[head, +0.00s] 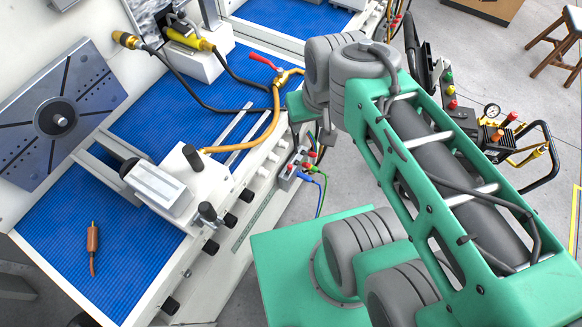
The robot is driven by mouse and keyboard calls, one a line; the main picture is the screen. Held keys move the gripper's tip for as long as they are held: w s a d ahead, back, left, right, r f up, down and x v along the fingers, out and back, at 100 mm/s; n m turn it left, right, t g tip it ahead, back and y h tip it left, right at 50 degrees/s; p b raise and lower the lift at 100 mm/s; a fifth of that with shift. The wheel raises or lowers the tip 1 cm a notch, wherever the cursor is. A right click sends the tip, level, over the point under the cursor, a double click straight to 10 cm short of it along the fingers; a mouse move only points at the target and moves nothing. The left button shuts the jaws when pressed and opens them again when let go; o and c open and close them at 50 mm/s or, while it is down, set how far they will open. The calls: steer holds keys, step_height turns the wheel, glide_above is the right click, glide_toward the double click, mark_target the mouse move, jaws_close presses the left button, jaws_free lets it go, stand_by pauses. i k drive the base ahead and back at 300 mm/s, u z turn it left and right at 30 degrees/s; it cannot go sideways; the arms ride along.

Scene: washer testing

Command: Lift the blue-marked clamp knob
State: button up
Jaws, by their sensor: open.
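No knob with a clear blue mark can be made out. A dark upright knob (193,158) stands on the white clamp block (185,195) of the bench fixture, and a second dark knob (208,212) sits at its front right corner. Several black knobs line the bench's front face, one of them at the lower left (170,305). My green and grey arm rises on the right and bends over near the bench edge. My gripper cannot be made out; the wrist end is hidden behind the arm joints.
Blue matting (60,245) covers the white bench. A copper-coloured tool (93,245) lies on it at left. A slotted plate (60,115) stands behind. A yellow hose (262,127) and black cables cross the bench. A gauge unit (490,125) and wooden stool (558,40) stand at right.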

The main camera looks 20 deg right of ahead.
mark_target(306, 165)
steer(key=u, duration=0.2)
steer(key=k, duration=1.1)
steer(key=z, duration=0.2)
